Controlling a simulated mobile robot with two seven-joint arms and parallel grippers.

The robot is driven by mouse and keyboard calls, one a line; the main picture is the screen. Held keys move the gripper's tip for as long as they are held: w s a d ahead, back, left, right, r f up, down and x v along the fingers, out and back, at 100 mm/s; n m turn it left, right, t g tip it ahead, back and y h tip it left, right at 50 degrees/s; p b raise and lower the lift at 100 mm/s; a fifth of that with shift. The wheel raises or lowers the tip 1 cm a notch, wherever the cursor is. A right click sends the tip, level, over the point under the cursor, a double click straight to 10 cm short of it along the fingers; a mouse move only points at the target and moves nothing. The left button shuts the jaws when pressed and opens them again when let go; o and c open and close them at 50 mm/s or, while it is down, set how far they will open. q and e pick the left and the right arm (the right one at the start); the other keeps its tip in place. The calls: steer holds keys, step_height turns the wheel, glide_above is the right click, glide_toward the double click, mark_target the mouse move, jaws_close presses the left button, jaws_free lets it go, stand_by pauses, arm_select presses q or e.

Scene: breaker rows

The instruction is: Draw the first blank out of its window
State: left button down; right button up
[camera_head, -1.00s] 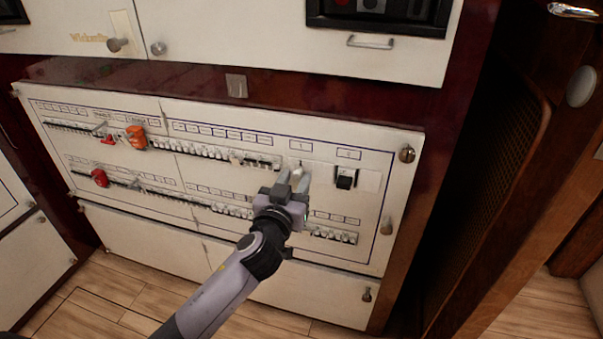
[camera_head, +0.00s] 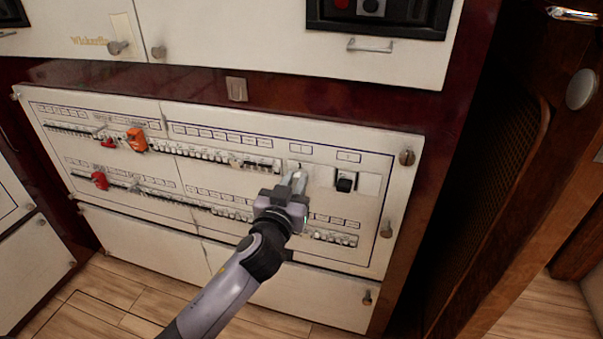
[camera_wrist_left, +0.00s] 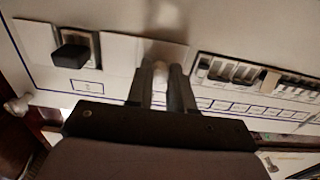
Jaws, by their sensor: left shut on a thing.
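The breaker panel (camera_head: 240,180) is cream with two rows of small switches. A pale blank plate (camera_head: 318,174) sits in the upper row, between the white breakers and a black switch (camera_head: 345,182). My left gripper (camera_head: 295,181) is at the left part of this blank area, its fingers close together. In the left wrist view the fingers (camera_wrist_left: 161,82) are shut on a small pale knob (camera_wrist_left: 160,68) in front of a white blank (camera_wrist_left: 169,52). The fingers hide part of it, and I cannot tell whether it stands proud of its window. My right gripper is not in view.
White breakers (camera_head: 225,154) run left of the gripper, with orange (camera_head: 136,140) and red (camera_head: 99,180) handles further left. A lower breaker row (camera_head: 335,237) lies near the wrist. Round knobs (camera_head: 386,229) stick out at the panel's right. Wooden floor (camera_head: 110,290) is clear below.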

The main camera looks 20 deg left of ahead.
arm_select(q)
steer(key=shift+s, duration=1.55)
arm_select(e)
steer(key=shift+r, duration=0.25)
arm_select(q)
steer(key=shift+s, duration=0.1)
glide_toward(296, 181)
steer(key=shift+s, duration=0.5)
steer(key=shift+p, duration=0.4)
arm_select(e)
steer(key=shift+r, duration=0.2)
arm_select(q)
steer(key=s+a+r, duration=0.4)
steer(key=s+a, duration=0.2)
steer(key=s, duration=0.1)
step_height(296, 181, up, 19)
steer(key=p, duration=2.2)
steer(key=shift+d+y, duration=0.25)
steer(key=shift+y, duration=0.05)
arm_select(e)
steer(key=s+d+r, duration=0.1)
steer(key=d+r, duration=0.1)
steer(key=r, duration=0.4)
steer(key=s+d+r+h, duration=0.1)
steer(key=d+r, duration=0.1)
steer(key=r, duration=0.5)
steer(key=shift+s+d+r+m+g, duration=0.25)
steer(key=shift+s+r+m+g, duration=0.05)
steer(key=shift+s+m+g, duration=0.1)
